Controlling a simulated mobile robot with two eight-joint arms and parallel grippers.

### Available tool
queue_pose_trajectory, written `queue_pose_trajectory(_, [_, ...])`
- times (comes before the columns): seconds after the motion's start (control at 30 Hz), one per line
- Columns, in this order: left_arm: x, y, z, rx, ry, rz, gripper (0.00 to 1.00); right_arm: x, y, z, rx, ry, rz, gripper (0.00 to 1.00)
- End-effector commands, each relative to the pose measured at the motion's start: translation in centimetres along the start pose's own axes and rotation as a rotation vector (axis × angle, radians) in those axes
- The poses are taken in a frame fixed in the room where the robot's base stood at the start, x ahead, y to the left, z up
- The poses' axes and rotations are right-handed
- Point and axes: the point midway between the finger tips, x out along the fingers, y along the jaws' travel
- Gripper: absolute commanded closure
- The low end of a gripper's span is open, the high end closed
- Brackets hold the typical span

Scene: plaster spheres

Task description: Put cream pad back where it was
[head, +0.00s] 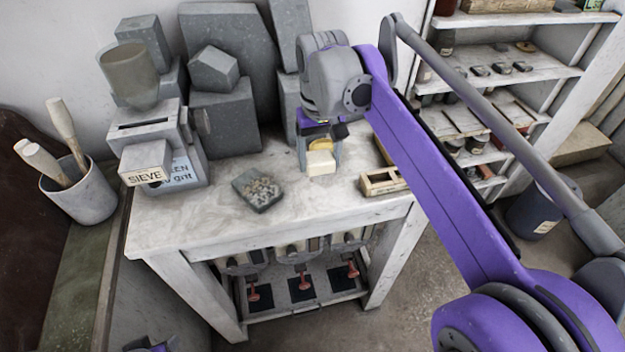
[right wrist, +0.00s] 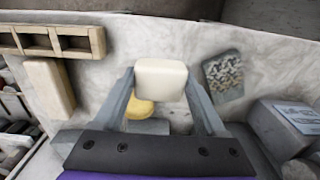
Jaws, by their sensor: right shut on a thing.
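The cream pad (head: 321,162) is a small pale block over the top of the workbench (head: 230,212). My right gripper (head: 320,158) points down and is shut on it. In the right wrist view the cream pad (right wrist: 160,80) sits between the two fingertips (right wrist: 160,84). I cannot tell whether its underside touches the bench. A yellow pad (right wrist: 138,108) lies just behind it, partly hidden by a finger; it also shows in the head view (head: 322,145).
A wooden divided tray (head: 384,182) lies to the right, with a longer cream block (right wrist: 48,88) near it. The sieve machine (head: 160,150) and grey stone solids (head: 225,115) stand behind. Bare bench lies in front.

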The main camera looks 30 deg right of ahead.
Motion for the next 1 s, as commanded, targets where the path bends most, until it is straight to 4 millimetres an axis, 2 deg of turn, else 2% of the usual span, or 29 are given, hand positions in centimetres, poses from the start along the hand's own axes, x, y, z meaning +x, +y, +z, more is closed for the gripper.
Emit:
queue_pose_trajectory(0.1, [0.2,0.0,0.2,0.000,-0.002,0.000,0.50,2.4,0.0,0.0,0.000,0.000,0.000,0.89])
queue_pose_trajectory(0.33, [0.3,0.0,0.3,0.000,-0.003,0.000,0.50,4.8,0.0,0.0,-0.001,0.000,0.000,0.89])
queue_pose_trajectory(0.53, [0.5,0.0,0.5,0.000,-0.004,0.000,0.50,7.7,0.0,-0.1,-0.001,0.000,0.000,0.89])
queue_pose_trajectory(1.0, [0.7,0.0,0.7,0.000,-0.006,0.000,0.50,8.8,0.0,0.0,-0.001,0.000,0.000,0.89])
